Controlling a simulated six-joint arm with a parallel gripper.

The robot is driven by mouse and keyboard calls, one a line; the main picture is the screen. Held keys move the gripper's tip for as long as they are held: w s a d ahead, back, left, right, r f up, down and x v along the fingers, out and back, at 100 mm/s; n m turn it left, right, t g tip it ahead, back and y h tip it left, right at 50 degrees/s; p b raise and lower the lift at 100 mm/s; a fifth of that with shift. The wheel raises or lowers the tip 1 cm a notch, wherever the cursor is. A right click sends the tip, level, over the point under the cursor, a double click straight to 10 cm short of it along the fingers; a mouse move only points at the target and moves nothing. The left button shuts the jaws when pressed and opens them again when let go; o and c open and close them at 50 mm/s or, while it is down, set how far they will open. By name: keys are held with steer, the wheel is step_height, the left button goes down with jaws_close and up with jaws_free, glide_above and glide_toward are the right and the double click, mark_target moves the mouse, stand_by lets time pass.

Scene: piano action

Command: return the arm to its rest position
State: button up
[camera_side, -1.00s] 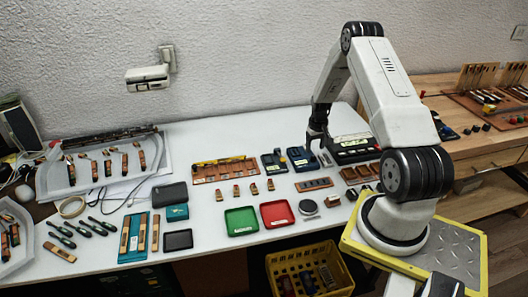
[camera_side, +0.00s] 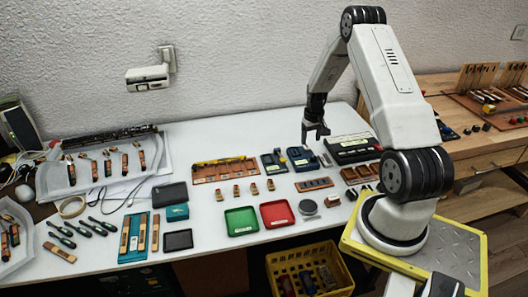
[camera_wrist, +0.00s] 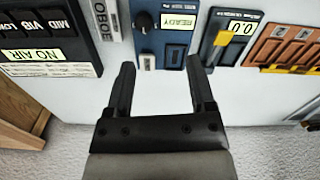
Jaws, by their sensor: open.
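My gripper (camera_side: 316,132) hangs from the raised arm over the back right part of the white table in the side view. In the wrist view, my gripper (camera_wrist: 160,85) has its two black fingers apart with nothing between them. Beyond the fingertips is a blue device with a yellow "READY" label (camera_wrist: 178,20). The arm is bent at the elbow, and its base stands on a yellow-edged plate (camera_side: 455,255).
A black panel labelled "NO AIR" (camera_wrist: 45,52) and a device reading "0.0" (camera_wrist: 232,32) flank the blue one. Green (camera_side: 240,221) and red (camera_side: 277,215) trays lie nearer the front. A yellow crate (camera_side: 308,270) stands below. Space above the table is clear.

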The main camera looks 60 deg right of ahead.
steer(key=w+a+r+n, duration=0.1)
steer(key=w+a+r, duration=0.15)
steer(key=a, duration=0.35)
steer(key=w+a+r+n+t, duration=0.1)
steer(key=a+r, duration=0.3)
steer(key=a, duration=0.3)
steer(key=w+a+r+n, duration=0.1)
steer(key=w+a+r, duration=0.15)
steer(key=a, duration=0.35)
steer(key=s+a+r+n, duration=0.1)
steer(key=s+a+r, duration=0.1)
steer(key=a, duration=0.4)
steer(key=s+a+r+n+t, duration=0.1)
steer(key=s+a+r, duration=0.1)
steer(key=s+a, duration=0.2)
steer(key=s+a+r+n, duration=0.1)
steer(key=s+a, duration=0.3)
steer(key=a, duration=0.5)
steer(key=shift+r+n, duration=0.4)
steer(key=shift+n, duration=0.2)
